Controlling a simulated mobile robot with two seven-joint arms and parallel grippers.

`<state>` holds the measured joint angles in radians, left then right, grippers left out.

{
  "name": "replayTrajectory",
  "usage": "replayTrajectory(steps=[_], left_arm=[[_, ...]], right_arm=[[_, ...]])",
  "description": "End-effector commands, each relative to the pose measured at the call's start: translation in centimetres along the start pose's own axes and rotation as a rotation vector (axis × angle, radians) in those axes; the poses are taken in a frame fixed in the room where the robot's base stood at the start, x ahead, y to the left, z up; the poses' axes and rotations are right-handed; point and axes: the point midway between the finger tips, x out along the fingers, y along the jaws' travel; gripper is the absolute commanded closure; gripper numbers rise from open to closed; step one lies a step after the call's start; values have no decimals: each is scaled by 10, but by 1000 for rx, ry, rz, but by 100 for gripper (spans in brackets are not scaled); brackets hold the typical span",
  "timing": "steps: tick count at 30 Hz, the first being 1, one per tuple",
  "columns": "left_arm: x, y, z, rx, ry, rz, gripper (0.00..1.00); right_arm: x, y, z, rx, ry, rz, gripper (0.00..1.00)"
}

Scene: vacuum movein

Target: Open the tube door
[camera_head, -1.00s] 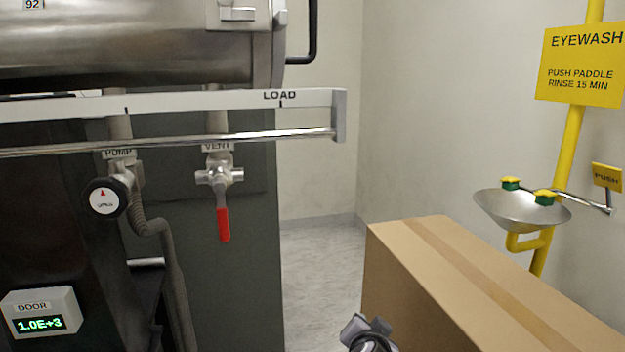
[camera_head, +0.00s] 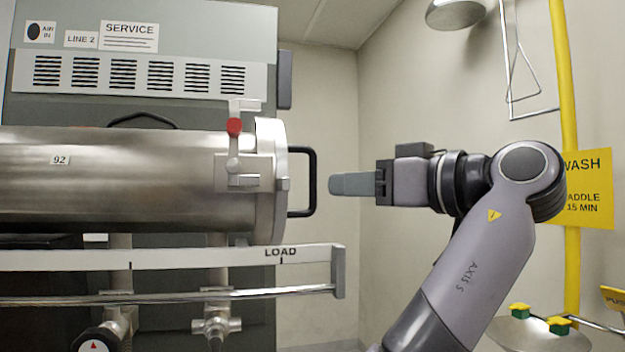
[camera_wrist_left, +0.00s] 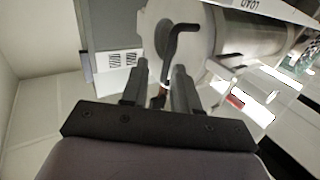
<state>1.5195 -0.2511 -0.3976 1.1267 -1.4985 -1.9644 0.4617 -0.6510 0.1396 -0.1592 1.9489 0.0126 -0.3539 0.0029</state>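The tube (camera_head: 120,180) is a steel cylinder lying level, with its round door (camera_head: 270,180) at the right end. The door looks closed against the tube's flange. A black bar handle (camera_head: 312,180) sticks out from the door; it also shows in the left wrist view (camera_wrist_left: 178,40). A latch with a red knob (camera_head: 234,127) sits upright by the flange. My left gripper (camera_head: 335,184) points left at the handle, just right of it with a small gap. In the left wrist view its fingers (camera_wrist_left: 160,78) are apart, with the handle showing between and beyond them. My right gripper is not seen.
A white rail marked LOAD (camera_head: 300,255) and a steel bar (camera_head: 150,297) run below the tube. A vent valve (camera_head: 216,323) is under it. An eyewash bowl (camera_head: 540,335) and yellow pipe (camera_head: 571,280) stand at the right.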

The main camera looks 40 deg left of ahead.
Motion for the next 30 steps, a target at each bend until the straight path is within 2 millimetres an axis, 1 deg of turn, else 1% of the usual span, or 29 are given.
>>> replayTrajectory(steps=[1,5,8,12,15,18,22,28,29,30], left_arm=[[-2,-6,-6,-20,-1,-15,70],[3,-12,-12,-41,-5,-33,70],[16,-13,-12,-42,-5,-35,70],[39,-13,-12,-40,-6,-34,70],[53,-14,-12,-40,-5,-33,70],[62,-14,-12,-38,-5,-31,70],[67,-14,-11,-39,-3,-30,70],[68,-14,-11,-39,-3,-30,70],[67,-14,-11,-39,-3,-29,74],[67,-14,-11,-39,-3,-29,87]], right_arm=[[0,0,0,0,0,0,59],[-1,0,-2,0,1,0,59],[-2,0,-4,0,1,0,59],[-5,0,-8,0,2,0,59],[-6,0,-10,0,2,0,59],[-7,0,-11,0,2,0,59],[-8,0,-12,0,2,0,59],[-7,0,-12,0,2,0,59],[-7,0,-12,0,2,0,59],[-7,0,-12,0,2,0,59]])
